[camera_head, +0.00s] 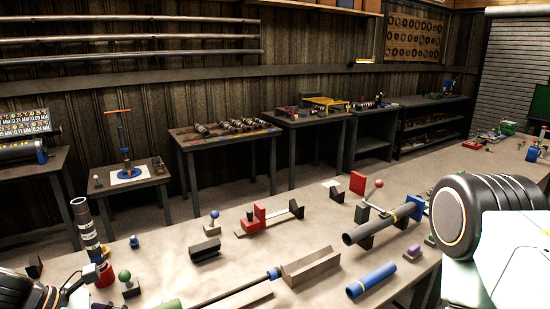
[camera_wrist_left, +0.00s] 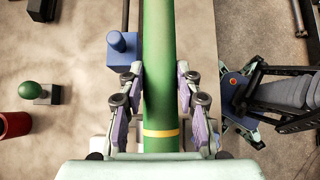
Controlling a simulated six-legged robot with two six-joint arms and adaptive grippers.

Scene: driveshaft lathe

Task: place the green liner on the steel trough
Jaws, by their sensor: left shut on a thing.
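The green liner (camera_wrist_left: 158,75) is a long green tube with a yellow band near its lower end in the left wrist view. My left gripper (camera_wrist_left: 159,92) is shut on it, with one finger on each side. The liner runs up out of the top of that view. Its lower end is hidden behind the gripper's body. A steel trough (camera_head: 312,263), an open grey channel, lies on the bench in the lower middle of the head view. Another gripper-like part (camera_wrist_left: 238,92), seemingly my right gripper, is right of the liner; whether it is open is unclear.
A blue knob on a blue block (camera_wrist_left: 120,52) is close left of the liner. A green knob (camera_head: 125,275) and a red cup (camera_head: 104,276) stand at the bench's left. A blue tube (camera_head: 371,280) lies right of the trough. A grey tube on stands (camera_head: 377,224) is behind it.

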